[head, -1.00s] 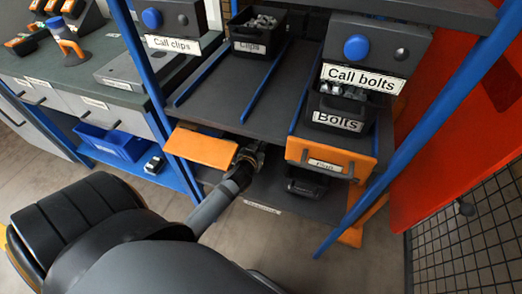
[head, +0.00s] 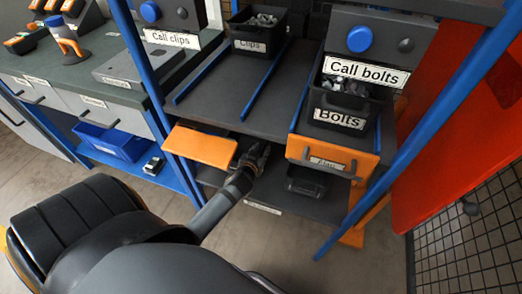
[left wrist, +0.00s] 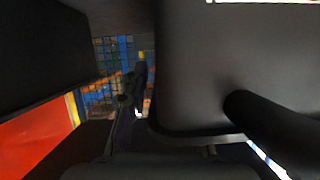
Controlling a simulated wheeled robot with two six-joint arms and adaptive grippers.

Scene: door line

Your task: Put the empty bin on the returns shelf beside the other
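My left gripper (head: 254,155) reaches in between the two orange panels at the front of the rack, above the lower shelf. Its fingers are small and dark there, and I cannot tell whether they are open or shut. A dark bin (head: 305,182) sits on the lower shelf (head: 265,195), to the right of the gripper and under the right orange panel (head: 330,156). The shelf's front label is too small to read. In the left wrist view a large smooth dark surface (left wrist: 205,65) fills the right side; what it belongs to is unclear. My right gripper is not in view.
The left orange panel (head: 200,146) is close to my arm. A full Bolts bin (head: 340,105) and a Clips bin (head: 255,30) stand on the shelf above. Blue posts (head: 440,120) frame the rack. A red panel (head: 455,100) stands at right.

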